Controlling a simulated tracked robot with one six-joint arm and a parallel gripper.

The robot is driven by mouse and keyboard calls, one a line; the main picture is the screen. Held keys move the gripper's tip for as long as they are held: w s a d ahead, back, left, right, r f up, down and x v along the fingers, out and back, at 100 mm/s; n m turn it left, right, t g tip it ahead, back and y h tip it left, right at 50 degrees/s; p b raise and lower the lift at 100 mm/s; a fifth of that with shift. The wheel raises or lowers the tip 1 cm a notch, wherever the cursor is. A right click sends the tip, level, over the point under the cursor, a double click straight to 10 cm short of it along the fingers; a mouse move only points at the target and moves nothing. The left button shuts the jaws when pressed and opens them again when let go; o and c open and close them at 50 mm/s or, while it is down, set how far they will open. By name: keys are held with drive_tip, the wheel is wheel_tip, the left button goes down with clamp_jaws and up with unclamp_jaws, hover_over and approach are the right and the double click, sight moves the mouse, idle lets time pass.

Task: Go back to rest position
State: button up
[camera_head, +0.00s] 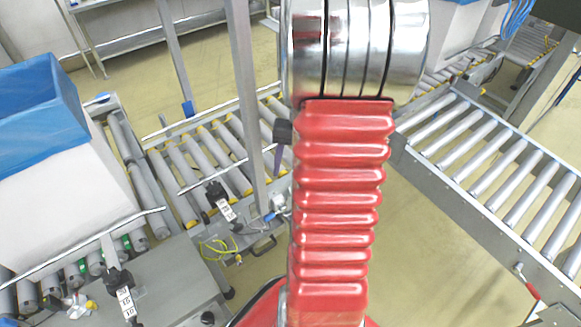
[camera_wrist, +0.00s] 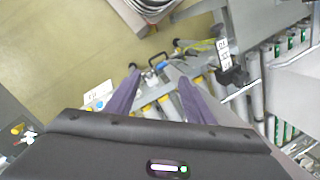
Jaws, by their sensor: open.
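My gripper (camera_wrist: 157,78) shows in the wrist view with its two purple fingers apart and nothing between them. Beyond the fingers are rollers and the floor. In the head view my red ribbed arm with its silver joint stands upright in the middle and hides most of the gripper. A white box (camera_head: 60,195) with a blue liner (camera_head: 40,105) over its rim stands on the roller conveyor at the left, apart from my arm.
A roller conveyor (camera_head: 205,160) with a metal post (camera_head: 245,100) runs behind my arm at the left. Another conveyor (camera_head: 490,165) runs along the right. A second white box (camera_head: 455,35) is at the top right. Open floor (camera_head: 430,250) lies right of my arm.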

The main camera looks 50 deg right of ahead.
idle(0.6)
drive_tip(key=s+a+r+n+t, duration=0.1)
drive_tip(key=a+r+n, duration=0.2)
drive_tip(key=a+r, duration=0.3)
drive_tip(key=s+a+r+n+t+h, duration=0.1)
drive_tip(key=a+r, duration=0.5)
drive_tip(key=a, duration=0.7)
drive_tip(key=s+a+r+n+t+h, duration=0.1)
drive_tip(key=a+r+n, duration=0.4)
drive_tip(key=a, duration=0.5)
drive_tip(key=shift+r+t, duration=0.65)
drive_tip(key=shift+t, duration=0.15)
drive_tip(key=shift+s+a, duration=0.1)
